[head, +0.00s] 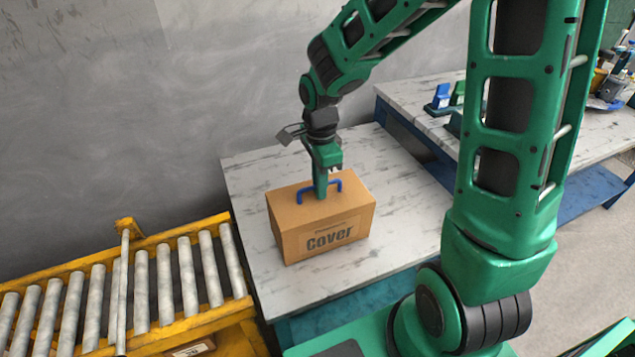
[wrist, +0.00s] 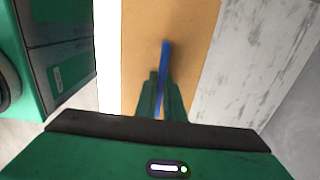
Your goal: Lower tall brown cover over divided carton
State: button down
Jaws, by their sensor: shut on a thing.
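The tall brown cover (head: 325,236), marked "Cover", is upright on or just above the grey-white table, with a blue handle (head: 339,184) on its top. My gripper (head: 321,193) points down at the top and is shut on the blue handle. In the wrist view, the fingers of my gripper (wrist: 160,105) close around the blue handle (wrist: 165,60), with the brown top of the cover (wrist: 200,40) below. I cannot tell whether the cover touches the table. The divided carton is not visible; whether it is under the cover cannot be seen.
The grey-white table (head: 400,225) has bare room around the cover. A yellow roller conveyor (head: 165,275) stands at the left. A second table (head: 405,95) at the back right carries blue and green items (head: 442,96). A grey wall (head: 110,120) rises behind.

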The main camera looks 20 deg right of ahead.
dwell(0.3)
jog(key=c, duration=1.8)
grip_release()
jog(key=shift+o, duration=0.7)
jog(key=o, duration=0.4)
jog(key=shift+c, duration=0.2)
jog(key=shift+r, duration=3.45)
